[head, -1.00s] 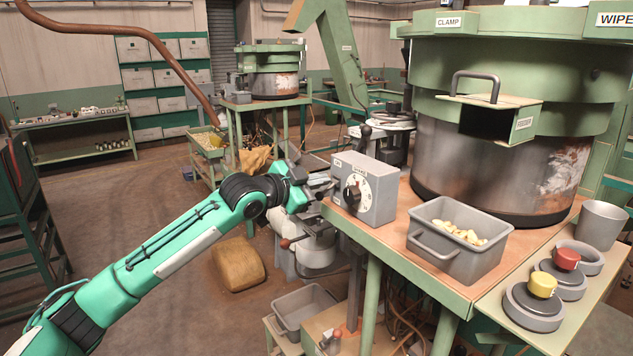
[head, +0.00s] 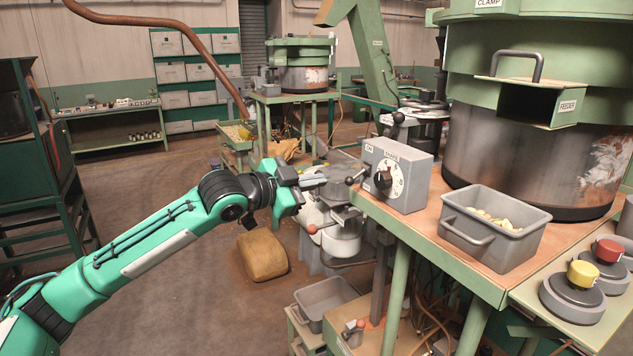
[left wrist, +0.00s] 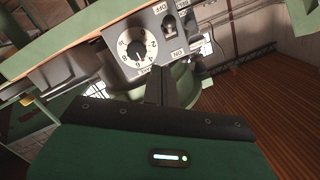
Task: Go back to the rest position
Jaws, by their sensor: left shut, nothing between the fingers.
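My left gripper (head: 318,181) is shut and empty. In the head view its arm reaches in from the left, and the fingertips are to the left of the grey control box (head: 405,190), apart from its face. The box has a white dial with a black knob (head: 382,180) and a small lever on its left side. In the left wrist view the shut dark fingers (left wrist: 172,86) point toward the box, with its dial (left wrist: 131,47) and a switch (left wrist: 169,24) beyond them. My right gripper is not in view.
The box stands on a workbench (head: 455,240) beside a large hopper (head: 530,150). A grey bin (head: 515,245) of pale pieces sits on the bench, with yellow and red buttons (head: 583,275) to its right. A brown sack (head: 262,254) lies on the floor. Floor to the left is open.

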